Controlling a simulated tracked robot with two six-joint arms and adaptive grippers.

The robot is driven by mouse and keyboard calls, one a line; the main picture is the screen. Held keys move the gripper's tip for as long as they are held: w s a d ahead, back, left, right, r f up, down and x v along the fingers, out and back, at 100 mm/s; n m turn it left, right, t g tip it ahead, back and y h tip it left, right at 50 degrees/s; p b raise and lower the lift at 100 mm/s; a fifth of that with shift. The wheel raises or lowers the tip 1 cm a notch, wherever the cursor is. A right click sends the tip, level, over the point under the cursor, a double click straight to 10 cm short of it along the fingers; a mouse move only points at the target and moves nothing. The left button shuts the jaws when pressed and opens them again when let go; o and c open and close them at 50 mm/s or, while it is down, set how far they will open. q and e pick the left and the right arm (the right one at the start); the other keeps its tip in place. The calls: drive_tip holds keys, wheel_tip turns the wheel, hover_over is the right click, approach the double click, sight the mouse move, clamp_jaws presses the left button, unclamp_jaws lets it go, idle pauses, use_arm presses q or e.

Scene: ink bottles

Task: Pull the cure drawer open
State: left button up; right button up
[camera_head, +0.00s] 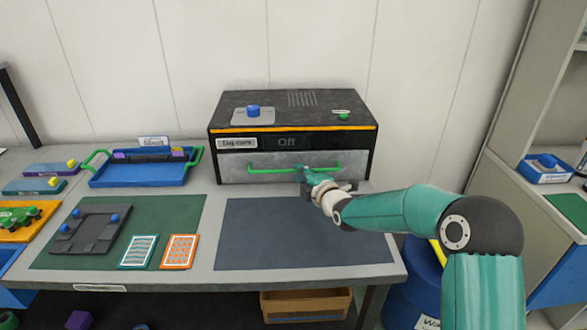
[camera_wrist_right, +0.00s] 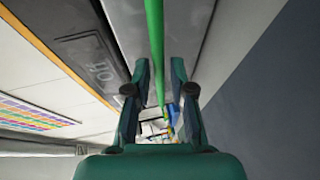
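The cure unit (camera_head: 293,112) is a black box with an orange stripe at the back of the bench. Its display reads "Off". Its grey cure drawer (camera_head: 235,172) is shut, with a long green handle (camera_head: 265,170) across the front. My right gripper (camera_head: 303,170) is at the middle-right of this handle. In the right wrist view, the green handle (camera_wrist_right: 155,40) runs between the two fingers of my right gripper (camera_wrist_right: 160,68). The fingers are apart, with gaps beside the handle; I see no clear grip. My left gripper is not in view.
A dark mat (camera_head: 290,235) lies clear in front of the drawer. A blue tray (camera_head: 135,175) with green handles stands left of the unit. A green mat (camera_head: 180,215) holds a grey fixture (camera_head: 90,228) and two patterned cards. A blue knob (camera_head: 253,111) tops the unit.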

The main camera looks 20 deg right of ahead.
drive_tip(key=shift+x, duration=1.4)
clamp_jaws()
